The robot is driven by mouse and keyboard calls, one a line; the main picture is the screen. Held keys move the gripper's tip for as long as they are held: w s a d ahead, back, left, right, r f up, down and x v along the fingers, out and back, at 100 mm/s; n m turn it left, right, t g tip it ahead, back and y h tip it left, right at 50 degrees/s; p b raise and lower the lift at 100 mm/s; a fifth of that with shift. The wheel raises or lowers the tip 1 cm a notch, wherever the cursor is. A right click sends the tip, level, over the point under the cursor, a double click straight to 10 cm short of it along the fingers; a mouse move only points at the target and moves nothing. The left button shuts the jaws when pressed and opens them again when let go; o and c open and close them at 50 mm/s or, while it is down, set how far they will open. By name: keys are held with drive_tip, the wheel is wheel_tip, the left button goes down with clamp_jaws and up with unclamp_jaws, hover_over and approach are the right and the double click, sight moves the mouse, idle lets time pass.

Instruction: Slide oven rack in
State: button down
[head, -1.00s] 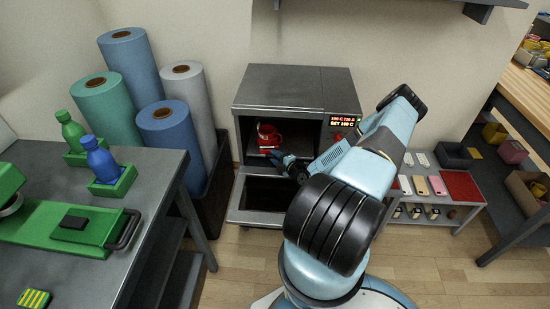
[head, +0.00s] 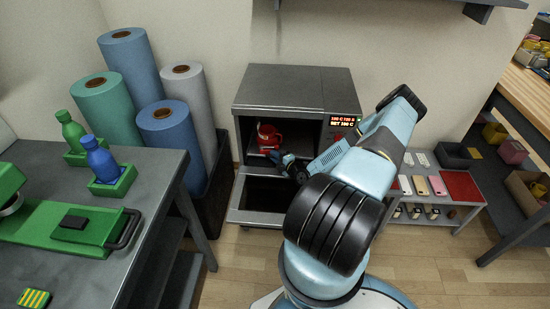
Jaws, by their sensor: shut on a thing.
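The grey oven (head: 290,88) stands against the back wall with its front open. A red mug (head: 268,137) is inside the dark cavity on the rack (head: 252,159). The rack is mostly in shadow, so how far it sticks out is hard to tell. The open oven door (head: 255,217) lies low in front. My gripper (head: 275,158) is at the cavity's mouth, just below and right of the mug, and is shut on the rack's front edge; its fingertips are small and dark here.
A display (head: 344,121) glows on the oven's right side. Fabric rolls (head: 170,130) stand in a dark bin left of the oven. A grey table (head: 150,215) with a green press (head: 60,225) is at left. A low shelf (head: 440,190) with coloured items is at right.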

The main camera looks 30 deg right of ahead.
drive_tip(key=shift+f, duration=0.1)
drive_tip(key=shift+w+d, duration=0.4)
drive_tip(key=shift+w, duration=0.15)
drive_tip(key=c, duration=1.2)
unclamp_jaws()
drive_tip(key=v, duration=1.2)
